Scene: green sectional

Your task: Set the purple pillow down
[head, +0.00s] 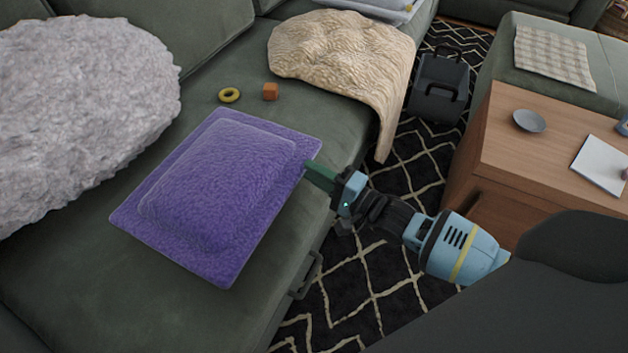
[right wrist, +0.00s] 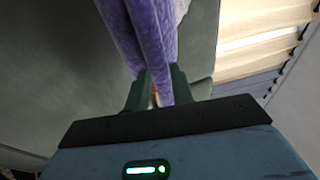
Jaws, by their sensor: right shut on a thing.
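The purple pillow (head: 215,185) is flat and square with a raised middle. It lies over the seat of the green sofa (head: 60,290) in the head view; whether its whole underside touches the seat I cannot tell. My right gripper (head: 312,172) is shut on the pillow's right edge, near its upper right corner. In the right wrist view the pillow's purple edge (right wrist: 150,50) runs between the two fingers of the right gripper (right wrist: 157,92). My left gripper is not in view.
A grey fluffy cushion (head: 80,110) is at left. A cream throw (head: 340,55) hangs over the seat edge.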

